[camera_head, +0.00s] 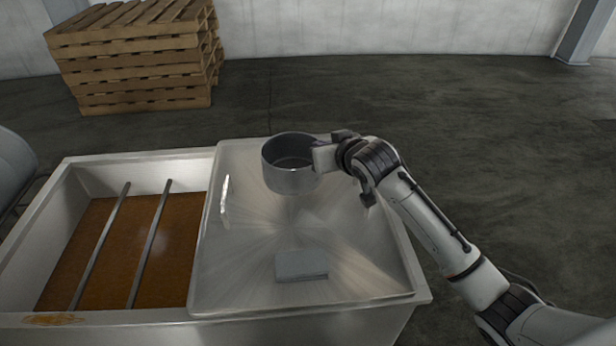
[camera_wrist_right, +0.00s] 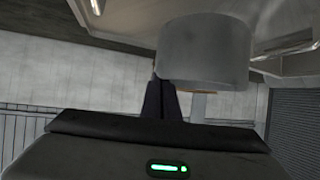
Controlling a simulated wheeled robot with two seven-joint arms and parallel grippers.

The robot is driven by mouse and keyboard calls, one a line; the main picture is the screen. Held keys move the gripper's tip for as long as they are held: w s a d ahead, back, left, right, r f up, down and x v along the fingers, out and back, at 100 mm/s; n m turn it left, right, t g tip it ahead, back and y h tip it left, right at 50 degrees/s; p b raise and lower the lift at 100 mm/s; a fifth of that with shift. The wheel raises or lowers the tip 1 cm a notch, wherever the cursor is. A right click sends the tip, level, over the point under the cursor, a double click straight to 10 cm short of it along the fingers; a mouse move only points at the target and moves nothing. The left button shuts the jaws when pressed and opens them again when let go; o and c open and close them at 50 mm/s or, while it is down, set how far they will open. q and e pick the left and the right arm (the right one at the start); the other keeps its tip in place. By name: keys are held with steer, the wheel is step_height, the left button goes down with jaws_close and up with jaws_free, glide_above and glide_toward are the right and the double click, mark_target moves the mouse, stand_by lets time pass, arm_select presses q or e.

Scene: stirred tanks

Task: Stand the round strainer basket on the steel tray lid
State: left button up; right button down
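The round strainer basket (camera_head: 289,178) is a grey metal cylinder, open at the top. It is upright over the far middle part of the steel tray lid (camera_head: 350,235), a shiny square plate covering the right side of the tank. My right gripper (camera_head: 322,155) reaches in from the right and is shut on the basket's right wall near the rim. In the right wrist view the basket (camera_wrist_right: 205,52) is close in front of the gripper (camera_wrist_right: 178,100), with the lid's underside or edge behind it. I cannot tell whether the basket's base touches the lid. My left gripper is not in view.
A flat grey block (camera_head: 302,265) lies on the lid's near part, and a bar handle (camera_head: 225,195) stands at its left edge. Left of the lid, the open tank (camera_head: 130,160) holds brown liquid under two metal rods (camera_head: 150,245). Stacked pallets (camera_head: 140,60) stand behind.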

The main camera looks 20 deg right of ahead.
mark_target(322, 177)
step_height(322, 177, down, 2)
steer(key=shift+s+f, duration=0.15)
steer(key=shift+f, duration=0.05)
steer(key=shift+f+b, duration=0.4)
steer(key=shift+f, duration=1.7)
steer(key=c, duration=2)
jaws_free()
steer(key=shift+f, duration=0.1)
steer(key=shift+c, duration=0.2)
steer(key=p+v, duration=0.1)
steer(key=v, duration=1.1)
steer(key=shift+p, duration=0.35)
